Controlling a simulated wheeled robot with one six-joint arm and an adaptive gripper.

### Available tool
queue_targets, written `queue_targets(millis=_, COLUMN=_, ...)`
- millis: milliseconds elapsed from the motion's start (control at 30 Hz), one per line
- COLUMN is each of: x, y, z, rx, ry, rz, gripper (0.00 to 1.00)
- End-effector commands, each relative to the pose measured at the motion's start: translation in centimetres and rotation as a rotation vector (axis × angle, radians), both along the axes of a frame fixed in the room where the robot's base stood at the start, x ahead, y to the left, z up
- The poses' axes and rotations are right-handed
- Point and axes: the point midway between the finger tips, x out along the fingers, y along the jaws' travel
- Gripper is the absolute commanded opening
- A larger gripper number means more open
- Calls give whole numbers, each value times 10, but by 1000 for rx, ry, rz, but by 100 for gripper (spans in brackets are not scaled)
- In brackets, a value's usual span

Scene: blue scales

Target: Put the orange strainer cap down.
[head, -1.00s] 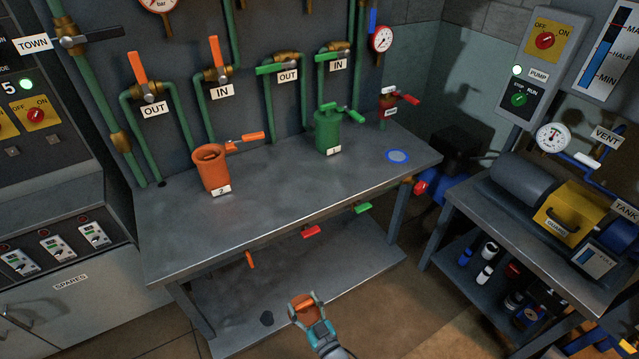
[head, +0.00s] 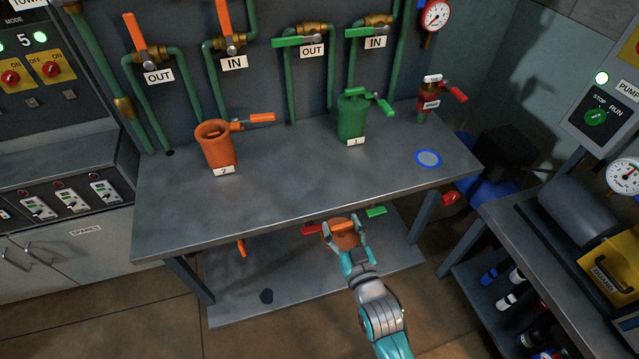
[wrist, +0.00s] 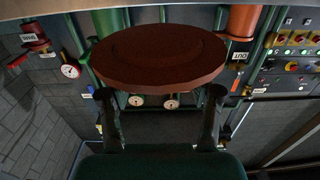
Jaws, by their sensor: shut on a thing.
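My gripper (head: 345,243) is shut on the orange strainer cap (head: 340,231). It holds the cap in front of the bench's front edge, clear of the bench top (head: 290,185). In the wrist view the round cap (wrist: 158,55) spans above the two fingers (wrist: 160,115), its broad disc face showing. The orange strainer body (head: 216,147), labelled 2, stands on the left of the bench with its top open. The green strainer (head: 352,118), labelled 1, stands further right with its green cap on.
A blue-ringed disc (head: 428,158) lies at the bench's right end. The bench middle is clear. Orange, red and green handles (head: 375,212) show below the front edge. A pump stand (head: 520,225) is at right.

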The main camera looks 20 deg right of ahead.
Motion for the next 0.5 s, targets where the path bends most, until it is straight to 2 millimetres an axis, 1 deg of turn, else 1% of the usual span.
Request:
queue_targets(millis=33, x=4, y=0, z=4, rx=0, ry=-4, rz=0, gripper=6)
queue_targets(millis=167, x=23, y=0, z=6, rx=0, ry=-6, rz=0, gripper=6)
queue_targets(millis=500, x=93, y=0, z=6, rx=0, ry=-6, rz=0, gripper=6)
